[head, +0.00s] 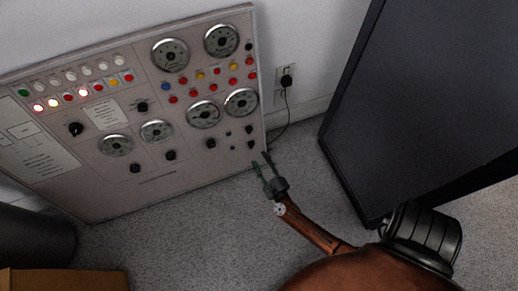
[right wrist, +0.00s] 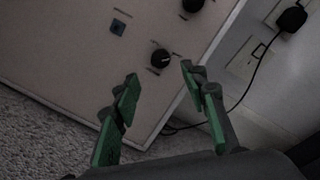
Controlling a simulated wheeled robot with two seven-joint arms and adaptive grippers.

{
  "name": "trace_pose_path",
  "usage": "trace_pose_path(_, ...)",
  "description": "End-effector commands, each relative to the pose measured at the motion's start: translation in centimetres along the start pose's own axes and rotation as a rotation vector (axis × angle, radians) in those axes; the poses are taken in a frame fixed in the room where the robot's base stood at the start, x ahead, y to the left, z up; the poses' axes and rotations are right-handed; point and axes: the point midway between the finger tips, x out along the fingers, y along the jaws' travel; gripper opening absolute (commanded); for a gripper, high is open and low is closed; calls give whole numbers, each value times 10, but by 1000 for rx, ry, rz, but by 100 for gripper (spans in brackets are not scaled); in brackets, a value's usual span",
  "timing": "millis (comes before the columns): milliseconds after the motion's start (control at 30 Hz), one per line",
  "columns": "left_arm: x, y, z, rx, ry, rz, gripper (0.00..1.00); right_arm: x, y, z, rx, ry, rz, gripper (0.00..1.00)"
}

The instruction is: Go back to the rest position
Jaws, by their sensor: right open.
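My right gripper (head: 265,166) reaches up from the lower right of the head view, near the lower right corner of the control panel (head: 100,198). In the right wrist view its two green-padded fingers (right wrist: 158,95) stand apart with nothing between them. A black knob (right wrist: 161,58) on the panel shows just beyond the fingertips, apart from them. The panel has dials, several lit buttons and black knobs. My left gripper is not in the head view.
A large dark cabinet (head: 425,90) stands at the right. A wall socket (head: 286,80) with a black plug and cable is beside the panel. A dark round bin (head: 35,238) and a brown box (head: 60,281) are at the lower left. Grey carpet (head: 200,245) lies open in the middle.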

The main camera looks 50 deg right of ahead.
Motion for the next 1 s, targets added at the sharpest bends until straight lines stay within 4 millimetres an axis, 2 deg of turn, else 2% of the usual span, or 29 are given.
trace_pose_path(500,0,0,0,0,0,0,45,0,0,0,-3,0,1,40)
trace_pose_path(633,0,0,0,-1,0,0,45,-15,0,-7,-134,-26,33,40)
trace_pose_path(667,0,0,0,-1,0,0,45,-23,0,-9,-203,-41,48,40)
trace_pose_path(767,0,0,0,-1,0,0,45,-63,4,-19,-530,-123,127,40)
trace_pose_path(867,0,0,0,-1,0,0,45,-122,14,-29,-945,-257,228,40)
trace_pose_path(1000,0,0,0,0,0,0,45,-213,32,-41,-1470,-492,344,40)
